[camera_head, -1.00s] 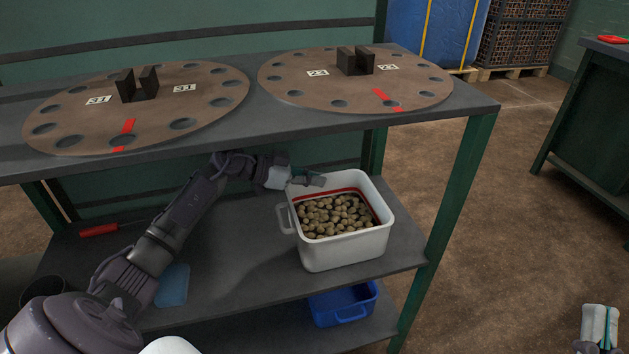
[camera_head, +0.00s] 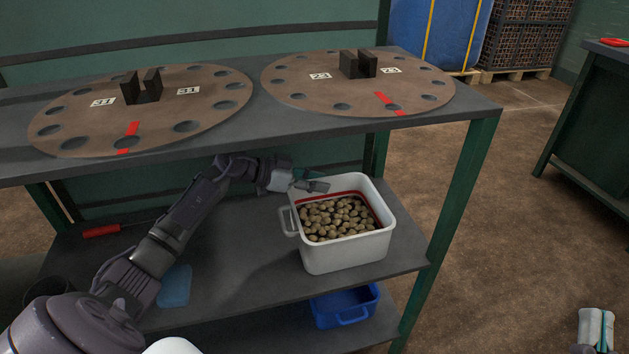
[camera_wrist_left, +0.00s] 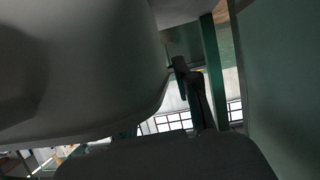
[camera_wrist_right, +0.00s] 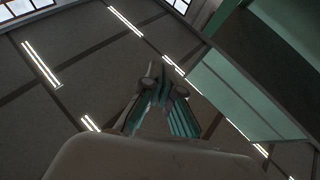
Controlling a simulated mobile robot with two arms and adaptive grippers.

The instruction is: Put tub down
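The tub (camera_head: 345,254) is a white open container with a grey side handle (camera_head: 287,220) and a red band inside its rim. It is full of round brown potato-like pieces (camera_head: 338,217) and stands upright on the middle shelf. My left gripper (camera_head: 318,186) is at the tub's back-left rim; whether its fingers clasp the rim is unclear. In the left wrist view the pale tub wall (camera_wrist_left: 85,75) fills the left side, beside the dark fingers (camera_wrist_left: 190,85). My right gripper (camera_head: 596,328) is far off at the lower right, empty, with its fingers together (camera_wrist_right: 165,88).
The shelf (camera_head: 235,260) has bare room left of the tub, with a blue flat item (camera_head: 174,286) and a red-handled tool (camera_head: 101,230). The worktop with two brown discs (camera_head: 355,82) overhangs it. A blue bin (camera_head: 343,305) sits below.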

